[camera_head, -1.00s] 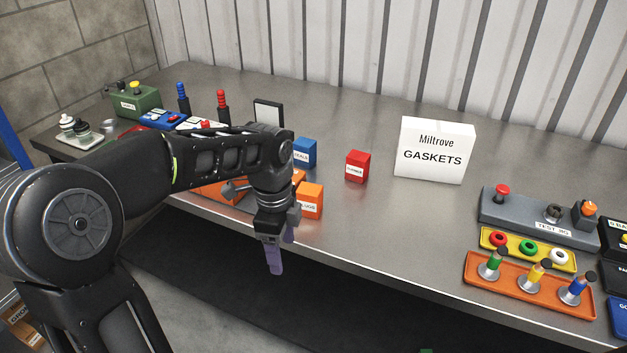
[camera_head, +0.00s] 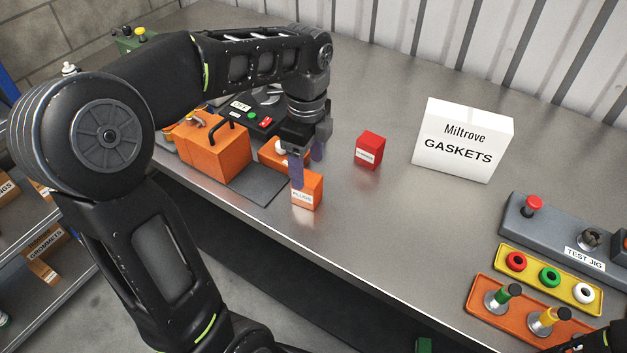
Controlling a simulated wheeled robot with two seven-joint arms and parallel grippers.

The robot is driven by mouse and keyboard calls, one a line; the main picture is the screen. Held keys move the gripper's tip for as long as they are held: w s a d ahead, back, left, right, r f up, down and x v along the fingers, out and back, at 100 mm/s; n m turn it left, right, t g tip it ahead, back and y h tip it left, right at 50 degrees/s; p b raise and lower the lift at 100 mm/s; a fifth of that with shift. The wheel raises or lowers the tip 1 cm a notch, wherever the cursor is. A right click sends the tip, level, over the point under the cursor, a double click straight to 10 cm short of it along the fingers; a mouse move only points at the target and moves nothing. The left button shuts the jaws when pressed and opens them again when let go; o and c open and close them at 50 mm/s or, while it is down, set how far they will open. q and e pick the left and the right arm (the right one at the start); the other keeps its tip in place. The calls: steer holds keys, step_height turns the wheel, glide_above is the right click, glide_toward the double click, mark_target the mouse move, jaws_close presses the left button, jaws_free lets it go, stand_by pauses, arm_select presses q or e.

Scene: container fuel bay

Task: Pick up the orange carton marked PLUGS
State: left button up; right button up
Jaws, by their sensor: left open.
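The orange carton marked PLUGS (camera_head: 306,194) stands upright near the front edge of the steel bench, its white label facing front. My left gripper (camera_head: 307,174) points down at the carton, its two purple fingers apart. One finger shows in front of the carton's upper left part, the other at its back right. I cannot tell whether either finger touches it. My right gripper is not in view; only a dark part of my arm shows at the bottom right corner.
A red carton (camera_head: 369,150) stands to the right and another orange box (camera_head: 273,152) just behind left. A larger orange case with a black handle (camera_head: 216,150) is further left. The white Miltrove GASKETS box (camera_head: 464,142) stands back right. Bare bench lies between the PLUGS carton and the test jig (camera_head: 560,237).

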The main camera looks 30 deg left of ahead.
mark_target(307, 188)
arm_select(q)
steer(key=shift+s, duration=0.1)
steer(key=shift+f, duration=1.25)
steer(key=shift+f, duration=0.1)
step_height(307, 188, down, 5)
steer(key=shift+f+p, duration=0.1)
steer(key=shift+p, duration=0.55)
steer(key=shift+c, duration=0.5)
jaws_close()
